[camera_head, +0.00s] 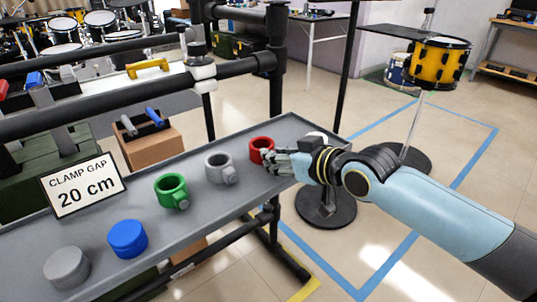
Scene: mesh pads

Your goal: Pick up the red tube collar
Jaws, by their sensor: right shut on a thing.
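The red tube collar (261,146) stands on the grey tray (300,128) near its right end. My right gripper (270,157) comes in from the right, low against the collar's near right side, and is shut on it. The fingers hide part of the collar's lower side. The collar appears to be still at tray level; I cannot tell if it touches the tray. My left gripper is not in view.
Along the tray, leftward, are a grey collar (219,168), a green collar (172,190), a blue cap (127,238) and a grey cap (66,267). A sign (83,186) reads "CLAMP GAP 20 cm". A black rail (130,98) runs behind the tray.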

